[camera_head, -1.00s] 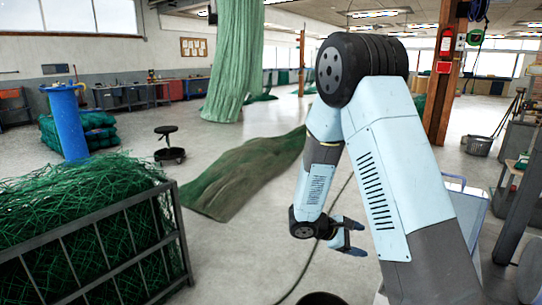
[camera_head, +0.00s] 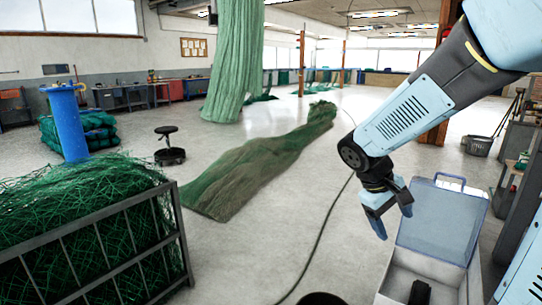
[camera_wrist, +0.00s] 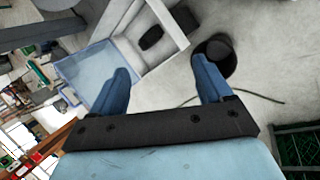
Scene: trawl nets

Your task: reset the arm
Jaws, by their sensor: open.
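My gripper (camera_head: 391,212) hangs from my arm right of the middle in the head view, fingers pointing down. Its two blue fingers are spread apart with nothing between them. In the wrist view the open fingers (camera_wrist: 165,88) frame part of a white box and bare floor. The white box (camera_head: 395,283) with a raised clear bluish lid (camera_head: 442,222) stands just right of and below my gripper in the head view. My gripper appears apart from it. A dark object (camera_head: 419,292) lies in the box.
A metal-railed crate of green net (camera_head: 180,235) stands at the front left. A net (camera_head: 250,165) lies across the mid floor, and a green net (camera_head: 236,60) hangs behind. A black round container (camera_wrist: 213,60) stands near the box.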

